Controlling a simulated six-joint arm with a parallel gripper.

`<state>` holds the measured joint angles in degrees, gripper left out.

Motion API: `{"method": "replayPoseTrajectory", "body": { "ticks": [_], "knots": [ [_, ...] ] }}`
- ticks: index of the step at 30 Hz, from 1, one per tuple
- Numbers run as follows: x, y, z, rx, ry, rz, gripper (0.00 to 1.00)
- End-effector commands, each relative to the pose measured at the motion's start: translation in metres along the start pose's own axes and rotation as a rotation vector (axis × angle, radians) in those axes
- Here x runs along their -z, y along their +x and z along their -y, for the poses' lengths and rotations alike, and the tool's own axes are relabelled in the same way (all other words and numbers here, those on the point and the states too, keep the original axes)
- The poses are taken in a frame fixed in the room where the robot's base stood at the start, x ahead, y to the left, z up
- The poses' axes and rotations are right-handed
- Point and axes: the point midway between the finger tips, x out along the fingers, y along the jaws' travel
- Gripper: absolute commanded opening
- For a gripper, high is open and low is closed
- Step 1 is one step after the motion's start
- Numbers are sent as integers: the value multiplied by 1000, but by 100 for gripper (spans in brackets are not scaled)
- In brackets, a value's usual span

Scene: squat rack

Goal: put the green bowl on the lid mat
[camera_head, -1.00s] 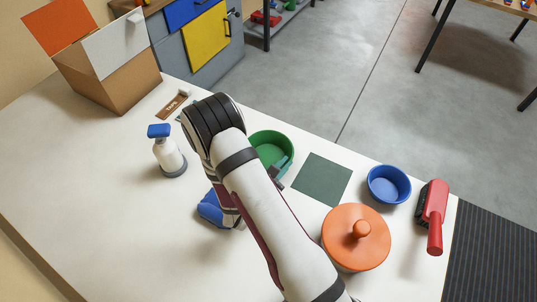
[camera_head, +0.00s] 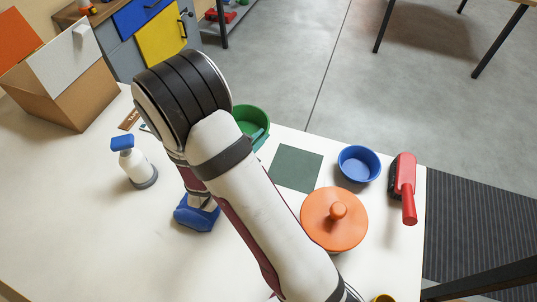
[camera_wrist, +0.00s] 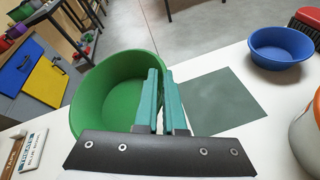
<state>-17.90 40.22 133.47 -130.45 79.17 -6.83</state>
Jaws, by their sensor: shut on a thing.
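The green bowl (camera_head: 248,118) is partly hidden behind my arm in the head view. It fills the left middle of the wrist view (camera_wrist: 105,92). My gripper (camera_wrist: 164,95) has teal fingers, shut on the bowl's right-hand wall, one finger inside and one outside. In the head view, the fingers (camera_head: 260,138) show only in part beside my arm. The lid mat, a flat dark green square (camera_head: 296,168), lies bare on the white table, right of the bowl; it also shows in the wrist view (camera_wrist: 225,98). The bowl's underside is hidden.
A blue bowl (camera_head: 359,164), an orange lidded pot (camera_head: 334,220) and a red tool (camera_head: 404,188) stand right of the mat. A spray bottle (camera_head: 133,163), a blue object (camera_head: 196,216) and a cardboard box (camera_head: 62,95) are to the left. The table's far edge runs behind the bowl.

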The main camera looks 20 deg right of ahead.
Motion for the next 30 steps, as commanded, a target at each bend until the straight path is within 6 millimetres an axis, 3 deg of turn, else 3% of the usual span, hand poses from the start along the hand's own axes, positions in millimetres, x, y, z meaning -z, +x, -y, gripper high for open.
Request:
{"method": "replayPoseTrajectory", "body": {
  "ticks": [6, 12, 22, 30],
  "knots": [
    [-25, 10, 66, 346, 183, 138, 0],
    [-26, -1, 116, 618, 317, 232, 0],
    [33, 20, 146, 648, 330, 242, 0],
    [41, 24, 148, 644, 333, 240, 0]
  ]
}}
